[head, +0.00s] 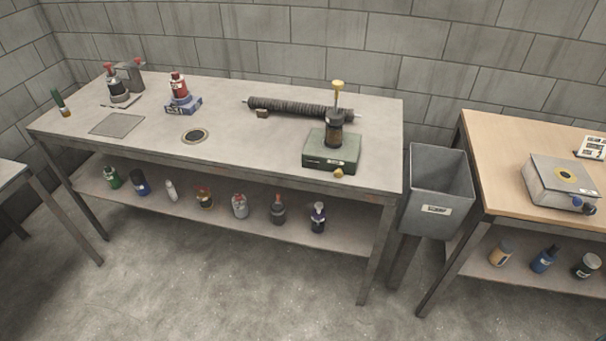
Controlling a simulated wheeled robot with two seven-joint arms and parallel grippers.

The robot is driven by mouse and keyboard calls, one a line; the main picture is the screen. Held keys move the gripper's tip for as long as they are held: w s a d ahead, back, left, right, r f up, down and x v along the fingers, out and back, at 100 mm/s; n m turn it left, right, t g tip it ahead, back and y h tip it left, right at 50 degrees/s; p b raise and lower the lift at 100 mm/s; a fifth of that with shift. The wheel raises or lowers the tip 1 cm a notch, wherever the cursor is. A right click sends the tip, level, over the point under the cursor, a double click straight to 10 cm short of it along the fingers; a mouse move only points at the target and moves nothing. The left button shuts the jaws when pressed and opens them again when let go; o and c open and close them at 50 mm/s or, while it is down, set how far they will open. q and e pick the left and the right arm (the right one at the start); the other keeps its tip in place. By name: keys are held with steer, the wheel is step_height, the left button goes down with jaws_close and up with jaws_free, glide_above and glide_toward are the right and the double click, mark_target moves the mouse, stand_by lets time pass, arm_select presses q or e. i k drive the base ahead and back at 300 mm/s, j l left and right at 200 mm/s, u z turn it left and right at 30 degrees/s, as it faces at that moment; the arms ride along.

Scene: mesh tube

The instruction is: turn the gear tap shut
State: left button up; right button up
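No part is clearly recognisable as the gear tap at this size. A green box-shaped base (331,150) stands at the right end of the grey table. A dark cylinder (334,130) stands upright on it, with a thin rod and a yellow cap (338,85) on top. A small yellow knob (338,172) sits low at the box's front. A dark ribbed tube (300,108) lies behind the box, along the back of the table. Neither of my grippers is in view.
The grey table (240,120) also holds red-capped bottles (117,87) at the back left and a red bottle on a blue stand (183,104). A grey bin (436,195) stands right of the table. A wooden table (500,165) carries a grey device (560,182). Several bottles line the lower shelf.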

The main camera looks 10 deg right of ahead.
mark_target(338, 173)
steer(key=l+u, duration=0.25)
steer(key=l, duration=0.35)
steer(key=l+u, duration=0.3)
steer(key=l, duration=0.25)
steer(key=k+l+u, duration=0.25)
steer(key=l, duration=0.3)
steer(key=k+l, duration=0.1)
steer(key=l, duration=0.4)
steer(key=k+l, duration=0.1)
steer(key=l, duration=0.9)
steer(key=k+u, duration=0.05)
